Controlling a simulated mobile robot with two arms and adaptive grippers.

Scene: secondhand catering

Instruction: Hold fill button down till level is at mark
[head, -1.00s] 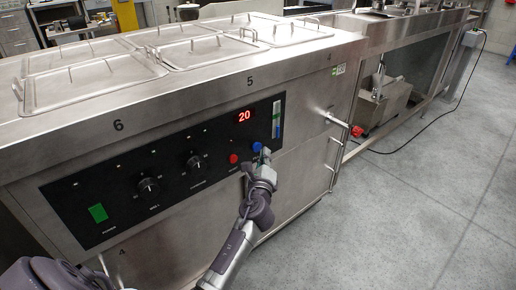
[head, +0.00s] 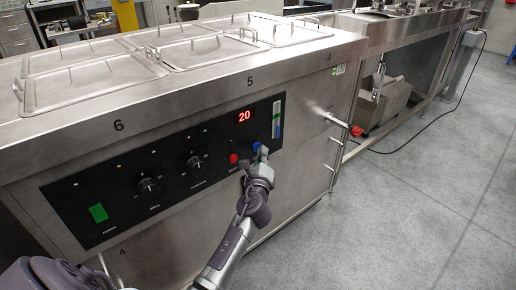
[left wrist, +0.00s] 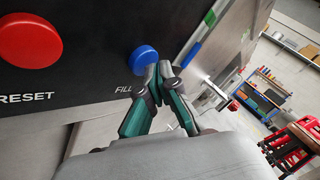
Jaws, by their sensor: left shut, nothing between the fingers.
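The blue FILL button (head: 256,147) is on the black control panel (head: 170,180); it also shows in the left wrist view (left wrist: 145,58). My left gripper (head: 263,152) is shut and empty at the button's lower right. In the left wrist view its fingertips (left wrist: 162,70) are together just right of the button; I cannot tell whether they touch it. The level gauge (head: 276,120) is a vertical strip, pale above and blue below. A green mark (left wrist: 210,17) shows beside the strip in the left wrist view. My right gripper is not in view.
A red RESET button (left wrist: 29,40) is left of the blue one. The panel also has a red "20" display (head: 244,117), two black knobs and a green power switch (head: 98,213). A red-handled valve (head: 357,131) sticks out at the right.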

